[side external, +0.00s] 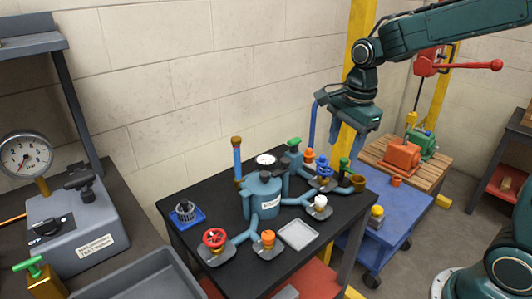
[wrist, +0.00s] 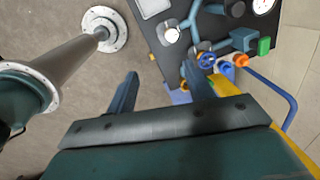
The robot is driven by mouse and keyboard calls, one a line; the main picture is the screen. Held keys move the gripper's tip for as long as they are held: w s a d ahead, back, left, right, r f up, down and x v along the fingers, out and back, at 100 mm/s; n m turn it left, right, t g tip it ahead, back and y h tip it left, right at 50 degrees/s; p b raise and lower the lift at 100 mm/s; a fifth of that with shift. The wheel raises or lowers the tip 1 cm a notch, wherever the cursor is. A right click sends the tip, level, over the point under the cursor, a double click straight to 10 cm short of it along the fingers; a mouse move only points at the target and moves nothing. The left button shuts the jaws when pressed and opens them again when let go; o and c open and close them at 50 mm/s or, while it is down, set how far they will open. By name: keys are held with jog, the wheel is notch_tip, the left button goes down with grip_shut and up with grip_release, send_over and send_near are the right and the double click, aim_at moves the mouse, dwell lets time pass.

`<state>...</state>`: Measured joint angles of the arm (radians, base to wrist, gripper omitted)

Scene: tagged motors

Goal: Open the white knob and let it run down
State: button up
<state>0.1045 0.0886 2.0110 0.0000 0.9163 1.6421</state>
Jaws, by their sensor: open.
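The white knob (side external: 320,201) sits on a small pale plate at the front right of a blue piped tank (side external: 262,196) on a black-topped table. In the wrist view the white knob (wrist: 172,35) shows near the top, beyond the fingertips. My gripper (side external: 337,138) hangs above the right back part of the table, higher than the knob and apart from it. Its two fingers (wrist: 158,78) are spread wide with nothing between them. The pressure gauge (side external: 266,160) is on the tank; its reading is too small to tell.
A red handwheel (side external: 214,239), an orange knob (side external: 268,238), a blue wheel (side external: 324,170) and a green knob (side external: 344,165) stand around the tank. An upright blue pipe (side external: 237,160) rises behind. A grey tray (side external: 299,235) lies in front. A yellow post (side external: 352,100) stands behind my gripper.

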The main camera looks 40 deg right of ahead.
aim_at(321, 199)
jog(key=w+d+f+m+g, duration=0.1)
jog(key=w+d+f+m, duration=0.1)
jog(key=w+f+m, duration=0.3)
jog(key=shift+w+f+m, duration=0.3)
jog(key=shift+f+m, duration=0.6)
jog(key=shift+m, duration=0.1)
notch_tip(321, 199, down, 14)
jog(key=shift+r, duration=0.1)
jog(key=c, duration=1)
